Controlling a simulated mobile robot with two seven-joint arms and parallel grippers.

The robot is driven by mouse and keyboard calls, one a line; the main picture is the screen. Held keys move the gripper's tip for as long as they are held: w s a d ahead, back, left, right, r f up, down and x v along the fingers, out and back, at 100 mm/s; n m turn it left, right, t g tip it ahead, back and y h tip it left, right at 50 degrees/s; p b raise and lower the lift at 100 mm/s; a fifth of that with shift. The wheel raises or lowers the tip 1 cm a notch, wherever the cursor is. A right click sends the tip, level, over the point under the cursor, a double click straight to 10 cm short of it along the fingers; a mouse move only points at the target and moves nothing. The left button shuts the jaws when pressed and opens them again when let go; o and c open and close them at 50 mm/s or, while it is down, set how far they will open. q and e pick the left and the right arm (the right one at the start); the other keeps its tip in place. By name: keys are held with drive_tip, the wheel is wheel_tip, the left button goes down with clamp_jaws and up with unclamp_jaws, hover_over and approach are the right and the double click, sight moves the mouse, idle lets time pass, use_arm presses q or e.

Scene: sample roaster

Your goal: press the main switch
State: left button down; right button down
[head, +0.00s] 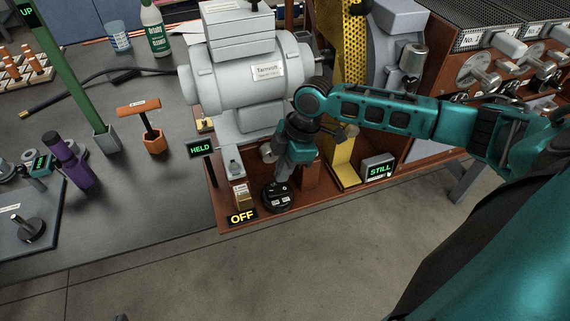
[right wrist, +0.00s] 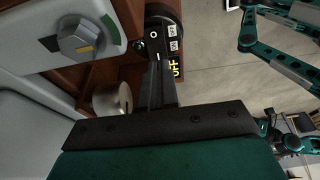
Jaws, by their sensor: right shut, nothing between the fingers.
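The main switch (head: 278,196) appears to be the round black unit with small white labels on the front of the red-brown machine base. It also shows in the right wrist view (right wrist: 164,22), with O and I marks. A yellow OFF sign (head: 242,217) stands beside it, lit. My right gripper (head: 283,176) points down just above and behind the switch. Its dark fingers (right wrist: 160,66) are shut and empty, with the tips close to the switch; I cannot tell whether they touch it. My left gripper is not seen in the head view.
A grey motor (head: 245,75) stands behind the gripper. A green HELD sign (head: 201,149) is left of it and a STILL sign (head: 379,169) right. A grey box with a knob (right wrist: 76,40) is beside the fingers. Floor in front is clear.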

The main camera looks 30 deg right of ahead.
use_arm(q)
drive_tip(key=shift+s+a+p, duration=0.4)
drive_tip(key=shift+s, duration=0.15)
use_arm(e)
drive_tip(key=s+d+r, duration=0.1)
drive_tip(key=d+r, duration=0.4)
drive_tip(key=r, duration=0.3)
drive_tip(key=shift+s+d+r, duration=0.2)
drive_tip(key=shift+d+r, duration=0.05)
drive_tip(key=shift+d, duration=0.1)
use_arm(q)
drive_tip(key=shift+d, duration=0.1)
